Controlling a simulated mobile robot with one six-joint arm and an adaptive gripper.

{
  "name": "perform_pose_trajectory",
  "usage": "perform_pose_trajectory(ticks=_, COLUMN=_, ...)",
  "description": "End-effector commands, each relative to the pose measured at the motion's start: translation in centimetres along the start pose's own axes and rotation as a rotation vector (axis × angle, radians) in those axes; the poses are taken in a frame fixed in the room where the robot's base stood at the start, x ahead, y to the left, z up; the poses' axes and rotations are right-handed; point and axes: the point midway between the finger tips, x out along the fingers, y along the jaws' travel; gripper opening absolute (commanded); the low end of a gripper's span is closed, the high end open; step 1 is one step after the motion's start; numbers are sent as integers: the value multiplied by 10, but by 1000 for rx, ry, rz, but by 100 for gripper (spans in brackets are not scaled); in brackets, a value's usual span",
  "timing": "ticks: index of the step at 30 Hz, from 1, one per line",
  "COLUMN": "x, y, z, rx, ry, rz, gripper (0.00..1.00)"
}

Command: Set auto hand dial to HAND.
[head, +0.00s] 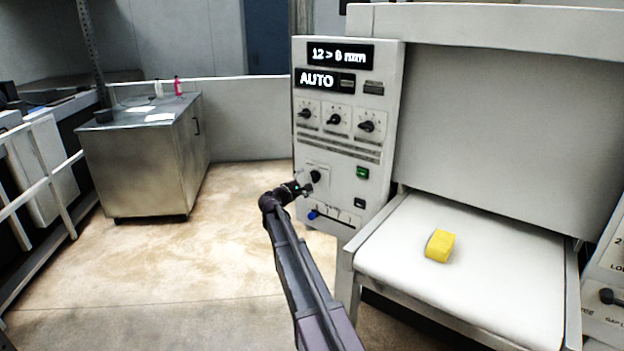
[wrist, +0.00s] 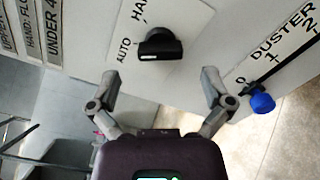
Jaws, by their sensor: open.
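The auto hand dial is a black knob (wrist: 160,45) on a pale plate in the wrist view, with the word AUTO beside its left and HAND, partly cut off, above. Its exact pointing is hard to read. The lit display (head: 317,80) on the control panel reads AUTO. My gripper (wrist: 160,80) is open and empty, its two fingers spread either side of the dial's line and short of it. In the head view my gripper (head: 303,186) is close to the dial (head: 315,176) and partly covers its plate.
A blue knob (wrist: 262,102) marked DUSTER is near my right finger. Three black dials and a green button (head: 362,173) are higher on the panel (head: 345,150). A yellow block (head: 440,246) lies on the white belt (head: 490,290). A metal cabinet (head: 135,170) stands left, with open floor between.

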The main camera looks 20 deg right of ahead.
Motion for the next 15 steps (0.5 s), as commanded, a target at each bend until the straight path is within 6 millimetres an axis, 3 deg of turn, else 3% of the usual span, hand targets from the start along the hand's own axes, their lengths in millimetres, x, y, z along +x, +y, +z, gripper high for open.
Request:
perform_pose_trajectory(ticks=6, x=27, y=0, z=-1, rx=0, ry=-1, rz=0, gripper=100)
perform_pose_trajectory(ticks=15, x=38, y=0, z=0, rx=0, ry=0, rz=0, gripper=100)
